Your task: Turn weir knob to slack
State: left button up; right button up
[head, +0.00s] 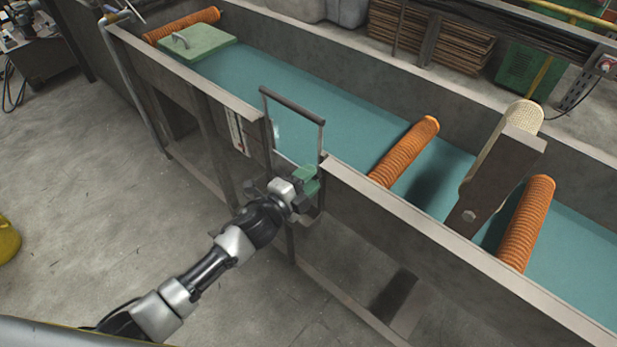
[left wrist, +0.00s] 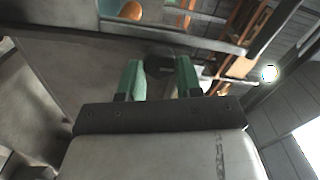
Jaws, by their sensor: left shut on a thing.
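My left gripper (head: 307,181) reaches the near wall of the channel at the weir, its green fingers against the opening in the wall. In the left wrist view the two green fingers are shut on a dark rounded knob (left wrist: 160,65), which sits between their tips. In the head view the gripper hides the knob, so its marking and angle cannot be read. The weir's dark upright frame (head: 294,106) stands just above the gripper in the wall gap. My right gripper is not in view.
The long grey channel (head: 385,207) holds blue-green water. Orange ribbed rollers (head: 405,150) cross it, and a tilted paddle arm (head: 497,180) stands at the right. A green lid (head: 196,43) lies at the far left end.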

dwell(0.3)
pick_arm(q)
jog(key=o, duration=0.9)
jog(key=shift+s+a, duration=0.1)
jog(key=b+v, duration=0.1)
jog(key=v, duration=0.9)
jog(key=shift+s+a, duration=0.15)
jog(key=shift+s, duration=0.1)
